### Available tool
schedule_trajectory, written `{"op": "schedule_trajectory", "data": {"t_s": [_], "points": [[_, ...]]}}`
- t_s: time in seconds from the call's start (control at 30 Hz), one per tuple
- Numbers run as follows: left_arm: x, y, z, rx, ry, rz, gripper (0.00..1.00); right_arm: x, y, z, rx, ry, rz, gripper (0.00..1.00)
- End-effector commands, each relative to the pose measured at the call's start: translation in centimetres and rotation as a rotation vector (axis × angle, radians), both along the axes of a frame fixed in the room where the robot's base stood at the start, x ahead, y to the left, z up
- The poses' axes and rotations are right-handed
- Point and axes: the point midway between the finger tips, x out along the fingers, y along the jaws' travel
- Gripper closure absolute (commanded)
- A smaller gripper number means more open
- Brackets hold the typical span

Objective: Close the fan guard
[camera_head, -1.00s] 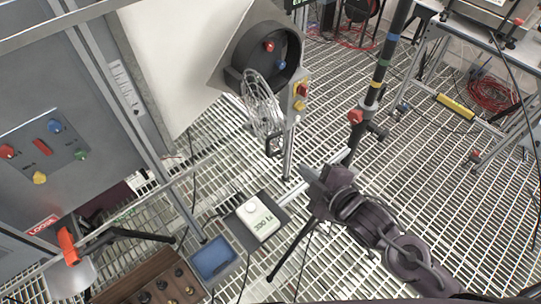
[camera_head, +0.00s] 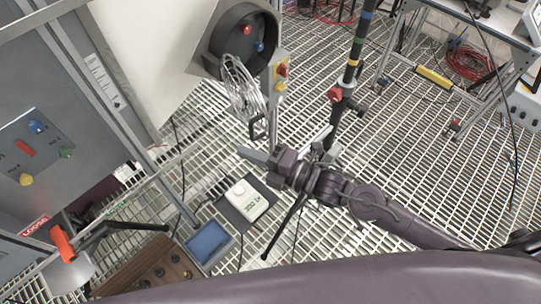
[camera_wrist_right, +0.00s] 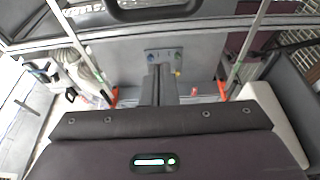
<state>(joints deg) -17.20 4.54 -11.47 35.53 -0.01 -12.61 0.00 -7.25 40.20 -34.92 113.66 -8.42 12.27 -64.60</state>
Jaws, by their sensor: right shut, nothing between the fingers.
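The fan housing (camera_head: 243,40) is a dark round drum at top centre, with a red and a blue knob inside. The wire fan guard (camera_head: 240,88) stands open, swung out from the drum's lower left and seen nearly edge-on. A dark square loop handle (camera_head: 258,128) is at its lower end. My right gripper (camera_head: 243,152) is shut and empty, pointing left, just below and left of that handle in the picture; I cannot tell the depth gap. Its closed fingers (camera_wrist_right: 158,86) also show in the right wrist view. My left gripper is not in view.
A yellow and red switch box (camera_head: 281,76) is beside the drum. A dark pole (camera_head: 350,75) stands right of it. A white device (camera_head: 243,200), a blue tray (camera_head: 209,243) and a grey cabinet (camera_head: 60,110) lie below and left.

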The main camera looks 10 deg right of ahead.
Motion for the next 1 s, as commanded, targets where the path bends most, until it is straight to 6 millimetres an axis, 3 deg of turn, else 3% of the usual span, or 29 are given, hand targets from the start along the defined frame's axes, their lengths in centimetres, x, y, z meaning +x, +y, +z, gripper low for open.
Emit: {"op": "schedule_trajectory", "data": {"t_s": [0.1, 0.2, 0.43, 0.83, 1.0], "points": [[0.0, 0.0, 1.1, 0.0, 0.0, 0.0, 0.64, 1.5, 2.1, 0.5, 0.004, -0.001, 0.0, 1.0], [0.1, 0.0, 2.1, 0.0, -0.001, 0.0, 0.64, 2.4, 0.3, 0.4, -0.004, -0.001, -0.002, 1.0], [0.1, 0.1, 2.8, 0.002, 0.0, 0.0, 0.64, 3.5, -1.3, 0.1, -0.001, 0.001, -0.001, 1.0], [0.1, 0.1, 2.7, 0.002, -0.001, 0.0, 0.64, 3.6, -1.6, -0.1, -0.001, 0.0, 0.002, 1.0], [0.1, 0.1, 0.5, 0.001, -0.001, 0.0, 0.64, 4.5, -3.6, -0.8, -0.006, -0.012, 0.073, 1.0]]}}
